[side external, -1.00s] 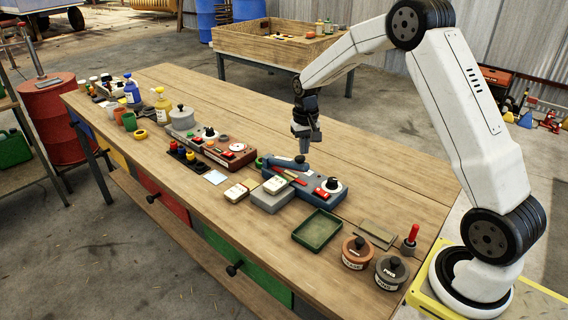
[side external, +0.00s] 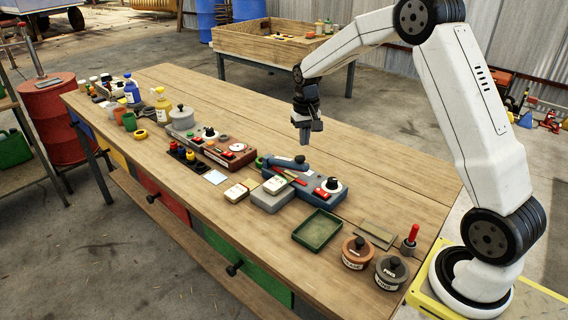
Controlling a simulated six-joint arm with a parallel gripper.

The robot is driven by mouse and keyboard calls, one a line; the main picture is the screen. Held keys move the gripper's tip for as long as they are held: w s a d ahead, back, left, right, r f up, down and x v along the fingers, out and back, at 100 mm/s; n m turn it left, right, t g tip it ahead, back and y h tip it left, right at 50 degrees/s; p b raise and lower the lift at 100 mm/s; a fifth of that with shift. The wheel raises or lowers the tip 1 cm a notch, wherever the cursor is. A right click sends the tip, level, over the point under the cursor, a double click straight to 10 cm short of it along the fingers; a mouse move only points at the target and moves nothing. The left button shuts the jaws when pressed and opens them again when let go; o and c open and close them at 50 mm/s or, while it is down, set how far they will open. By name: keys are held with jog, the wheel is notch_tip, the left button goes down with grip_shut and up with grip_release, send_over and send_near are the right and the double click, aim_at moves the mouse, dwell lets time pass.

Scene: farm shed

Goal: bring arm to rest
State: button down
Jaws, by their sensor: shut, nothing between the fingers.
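My gripper (side external: 304,140) points down in the side external view. It is shut and empty, held in the air above the far half of the wooden workbench (side external: 400,202). My gripper is clear of everything on the bench.
A green tray (side external: 317,230), a brown pot (side external: 356,253) and a grey pot (side external: 391,271) stand near my base. Several boxes, bottles and jars line the bench to the left. A wooden crate table (side external: 262,47) stands behind. The bench's far strip is bare.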

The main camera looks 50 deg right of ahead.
jog(key=s+a+f+n+t, duration=0.2)
jog(key=s+a+n, duration=0.4)
jog(key=s+a, duration=0.9)
jog(key=s, duration=0.4)
jog(key=shift+s+a+t, duration=0.3)
jog(key=shift+a, duration=0.1)
